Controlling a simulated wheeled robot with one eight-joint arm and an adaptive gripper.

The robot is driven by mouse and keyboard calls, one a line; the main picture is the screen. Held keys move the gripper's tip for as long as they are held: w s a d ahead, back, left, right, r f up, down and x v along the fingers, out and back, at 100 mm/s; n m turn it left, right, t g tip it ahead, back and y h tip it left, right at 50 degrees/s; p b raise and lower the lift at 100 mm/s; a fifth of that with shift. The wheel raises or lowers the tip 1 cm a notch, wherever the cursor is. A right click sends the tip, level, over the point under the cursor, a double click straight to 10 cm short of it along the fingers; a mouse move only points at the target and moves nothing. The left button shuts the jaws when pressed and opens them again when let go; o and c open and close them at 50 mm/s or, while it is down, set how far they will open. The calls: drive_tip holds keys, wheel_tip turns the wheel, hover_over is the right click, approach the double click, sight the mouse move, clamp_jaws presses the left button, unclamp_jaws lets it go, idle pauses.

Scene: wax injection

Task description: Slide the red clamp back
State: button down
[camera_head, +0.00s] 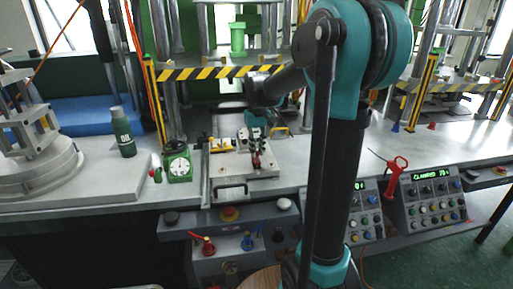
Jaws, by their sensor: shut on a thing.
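The red clamp (256,161) is a small red part on a metal fixture plate (238,190) at the middle of the workbench. My gripper (256,151) points down over the plate and is shut on the red clamp. The dark fingers hide most of the clamp, so its exact position along the plate is hard to tell. My teal and black arm reaches in from the right and covers part of the bench.
A yellow-black striped bar (215,72) crosses behind. Control boxes (433,200) and a red-handled tool (395,174) are at the right. The far right bench is mostly clear.

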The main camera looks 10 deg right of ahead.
drive_tip(key=c, duration=1.5)
unclamp_jaws()
drive_tip(key=shift+s, duration=0.25)
drive_tip(key=shift+o, duration=0.2)
drive_tip(key=shift+w+r, duration=0.1)
wheel_tip(320, 180, up, 12)
